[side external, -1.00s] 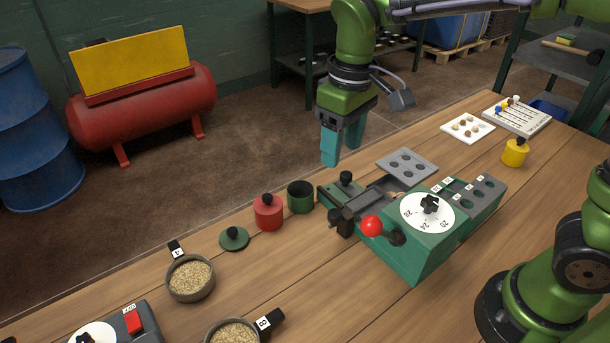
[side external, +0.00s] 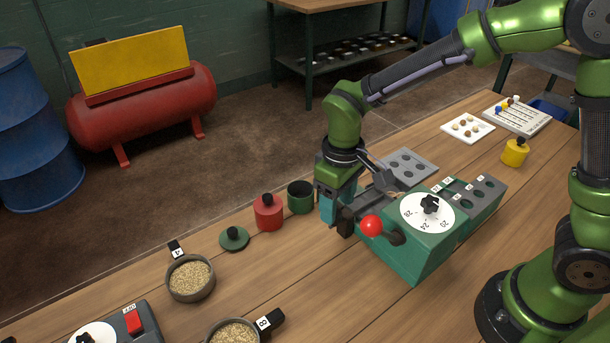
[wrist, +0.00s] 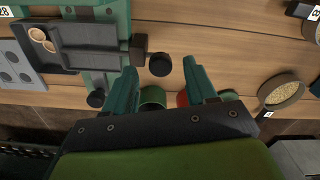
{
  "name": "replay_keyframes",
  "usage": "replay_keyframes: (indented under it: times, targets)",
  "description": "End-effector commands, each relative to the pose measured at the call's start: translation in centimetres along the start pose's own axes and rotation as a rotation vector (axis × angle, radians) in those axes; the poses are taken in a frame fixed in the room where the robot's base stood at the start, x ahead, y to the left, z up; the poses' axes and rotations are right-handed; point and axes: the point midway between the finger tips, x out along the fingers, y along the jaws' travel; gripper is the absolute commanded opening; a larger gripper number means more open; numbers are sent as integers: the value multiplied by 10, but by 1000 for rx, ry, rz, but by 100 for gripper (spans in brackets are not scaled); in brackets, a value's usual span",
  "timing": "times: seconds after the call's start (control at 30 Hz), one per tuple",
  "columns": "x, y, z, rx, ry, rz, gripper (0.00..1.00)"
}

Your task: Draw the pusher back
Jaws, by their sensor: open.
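The green machine (side external: 425,245) stands on the bench with a white numbered dial (side external: 427,211) and a red ball lever (side external: 371,226). A dark trough (wrist: 90,45) runs along its far side, with two light ring-shaped pieces (wrist: 42,38) at its left end in the wrist view. The pusher's black round knob (wrist: 160,64) sticks out at the trough's other end. My gripper (wrist: 160,66) is open, pointing down, with its teal fingers on either side of the knob. Contact is not clear. In the side view my gripper (side external: 334,212) partly hides the pusher end.
A green cup (side external: 300,197), a red canister (side external: 267,212) and a green lid (side external: 234,239) stand close left of my gripper. A grey plate with holes (side external: 409,168) lies behind the machine. Scoops of grain (side external: 190,278) are at the front left. A second black knob (wrist: 95,98) sits beside the trough.

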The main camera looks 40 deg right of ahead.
Motion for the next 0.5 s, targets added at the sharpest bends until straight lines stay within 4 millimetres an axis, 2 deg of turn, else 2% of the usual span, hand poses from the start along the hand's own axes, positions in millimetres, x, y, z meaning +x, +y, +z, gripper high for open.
replay_keyframes:
  times: [0.1, 0.2, 0.5]
  targets:
    - [13, 0, 0, 0, -2, 0, 56]
    - [18, 0, 0, 1, 0, 0, 56]
    - [20, 0, 0, 1, 1, 0, 56]
